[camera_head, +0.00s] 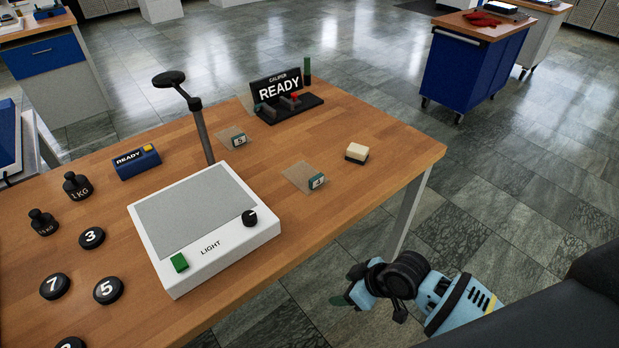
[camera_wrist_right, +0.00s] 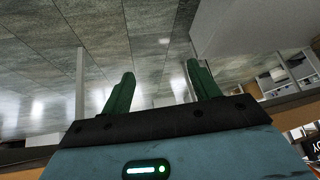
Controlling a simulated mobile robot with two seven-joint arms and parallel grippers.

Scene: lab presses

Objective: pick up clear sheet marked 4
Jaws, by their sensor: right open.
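The clear sheet marked 4 (camera_head: 300,174) lies flat on the wooden table near its right edge, with a small dark tag at its right corner; the tag's digit is tiny but looks like a 4. A second clear sheet (camera_head: 230,134) with a tag that looks like a 5 lies farther back. My right gripper (camera_head: 344,299) is off the table's front right edge, well apart from the sheet. In the right wrist view its two green fingers (camera_wrist_right: 162,85) are spread with nothing between them. My left gripper is not in view.
A white light box (camera_head: 210,262) with a black lamp arm (camera_head: 198,125) stands left of the sheet. A cream block (camera_head: 357,152) sits just right of it. The caliper stand (camera_head: 290,105) is behind. Black weights (camera_head: 92,238) lie at left. Bare wood lies in front of the sheet.

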